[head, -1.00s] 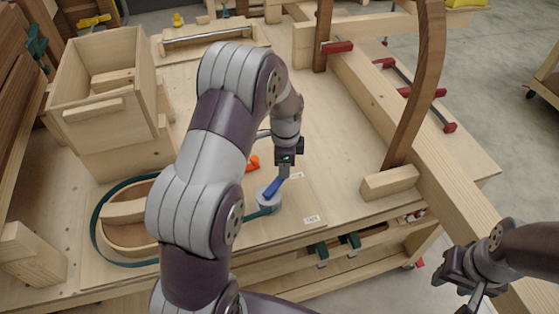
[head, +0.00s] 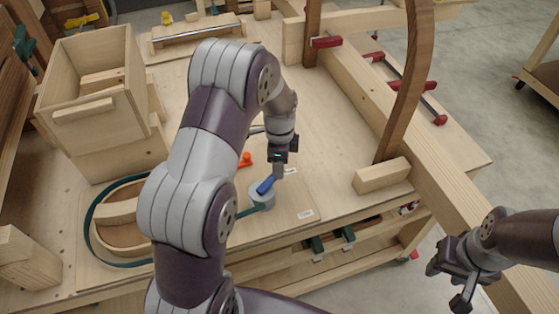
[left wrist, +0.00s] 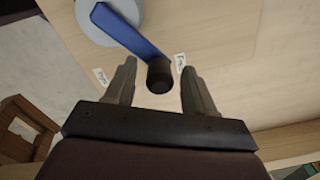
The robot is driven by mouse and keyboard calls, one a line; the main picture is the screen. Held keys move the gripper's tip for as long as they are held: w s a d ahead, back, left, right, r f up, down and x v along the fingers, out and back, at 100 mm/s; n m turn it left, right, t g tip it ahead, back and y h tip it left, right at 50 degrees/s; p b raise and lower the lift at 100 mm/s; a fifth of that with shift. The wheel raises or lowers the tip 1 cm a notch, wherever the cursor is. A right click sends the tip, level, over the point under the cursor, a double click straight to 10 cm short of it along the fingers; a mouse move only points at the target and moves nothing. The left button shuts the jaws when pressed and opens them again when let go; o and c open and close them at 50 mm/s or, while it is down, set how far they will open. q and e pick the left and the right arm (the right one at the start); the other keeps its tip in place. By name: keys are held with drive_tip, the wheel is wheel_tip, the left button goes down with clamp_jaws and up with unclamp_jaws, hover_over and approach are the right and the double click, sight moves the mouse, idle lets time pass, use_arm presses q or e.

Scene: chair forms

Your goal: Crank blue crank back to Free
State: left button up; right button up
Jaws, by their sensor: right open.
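The blue crank (head: 265,186) is a short blue arm on a round grey hub (head: 261,197) on the wooden bench. In the left wrist view the blue arm (left wrist: 128,32) ends in a dark round knob (left wrist: 160,77). My left gripper (head: 278,173) is over the knob end. Its fingers (left wrist: 158,80) stand open on both sides of the knob, with gaps showing. One small label (left wrist: 180,62) seems to read Free and lies beside the knob. Another label (left wrist: 100,77) lies at the left, its text unclear. My right gripper (head: 453,284) is open and empty, right of the bench.
A green strap (head: 100,250) loops around a curved wooden form at the left. A wooden box (head: 95,80) stands behind it. An orange piece (head: 246,159) lies near the crank. A curved wooden leg (head: 408,100) rises at the right.

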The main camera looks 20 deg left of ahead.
use_arm(q)
drive_tip(key=shift+r, duration=0.3)
wheel_tip(320, 180, up, 8)
drive_tip(key=shift+s+r+b, duration=0.15)
drive_tip(key=shift+r+b, duration=0.05)
drive_tip(key=shift+b, duration=0.8)
wheel_tip(320, 180, up, 4)
drive_tip(key=shift+f+p, duration=0.15)
drive_tip(key=shift+p, duration=0.75)
